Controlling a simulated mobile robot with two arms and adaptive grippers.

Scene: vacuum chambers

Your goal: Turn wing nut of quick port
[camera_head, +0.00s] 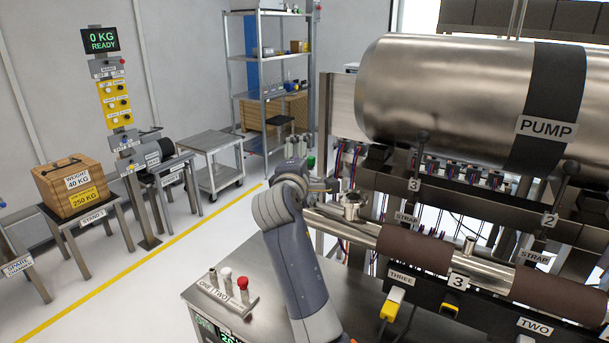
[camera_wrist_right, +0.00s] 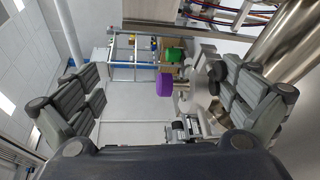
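My right gripper (camera_head: 297,150) is at the far end of my grey arm, beside the left end of the long steel pipe. In the right wrist view my right gripper (camera_wrist_right: 160,98) is open, with its two finger pairs wide apart and nothing between them. A grey metal fitting (camera_wrist_right: 207,92), perhaps the quick port, shows beyond the right-hand fingers. A purple knob (camera_wrist_right: 163,84) and a green knob (camera_wrist_right: 175,55) are near it. In the head view a metal fitting with a knob (camera_head: 352,204) sits on the pipe. I cannot make out the wing nut for certain. My left gripper is not in view.
The large steel PUMP cylinder (camera_head: 455,90) and black levers (camera_head: 418,160) stand to the right. A cart (camera_head: 212,160), shelf and weight box (camera_head: 75,187) stand at the left; the floor between is clear.

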